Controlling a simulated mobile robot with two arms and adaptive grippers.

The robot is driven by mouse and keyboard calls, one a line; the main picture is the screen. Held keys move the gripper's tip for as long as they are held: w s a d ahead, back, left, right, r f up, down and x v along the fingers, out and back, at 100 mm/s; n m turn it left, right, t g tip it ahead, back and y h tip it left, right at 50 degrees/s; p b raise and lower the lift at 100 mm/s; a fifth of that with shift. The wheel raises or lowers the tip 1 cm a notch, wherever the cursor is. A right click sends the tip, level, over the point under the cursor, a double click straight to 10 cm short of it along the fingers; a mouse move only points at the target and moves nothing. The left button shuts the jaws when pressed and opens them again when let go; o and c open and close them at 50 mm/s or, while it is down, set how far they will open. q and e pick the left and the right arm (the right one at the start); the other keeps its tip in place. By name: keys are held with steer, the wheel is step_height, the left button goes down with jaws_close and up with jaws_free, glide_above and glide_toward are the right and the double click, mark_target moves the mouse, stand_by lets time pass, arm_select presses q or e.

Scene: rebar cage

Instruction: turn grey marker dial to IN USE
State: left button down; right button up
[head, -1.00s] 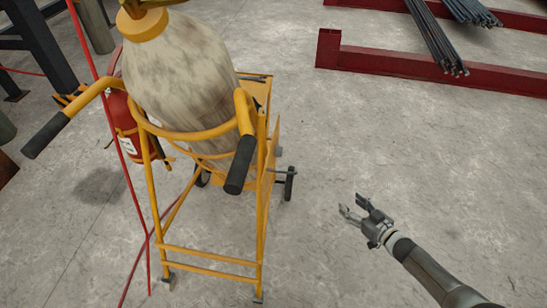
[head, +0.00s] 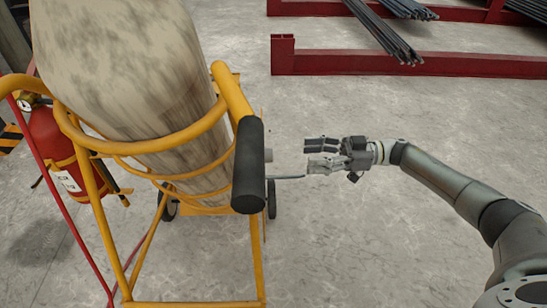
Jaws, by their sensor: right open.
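A small grey piece (head: 266,155), which may be the marker dial, shows at the right side of the yellow cylinder trolley (head: 190,135), partly hidden behind the black handle grip (head: 248,165). Its setting and any lettering cannot be read. My right gripper (head: 308,156) is open and empty. It points left toward the trolley, with a gap between its fingertips and the grey piece. My left gripper is not in view.
A large stained cylinder (head: 125,65) stands in the trolley. A red extinguisher (head: 55,150) hangs at its left. Red beams (head: 400,63) with rebar lie behind.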

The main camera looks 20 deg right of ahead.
mark_target(268, 155)
steer(key=x, duration=0.9)
steer(key=shift+a, duration=0.3)
steer(key=c, duration=1)
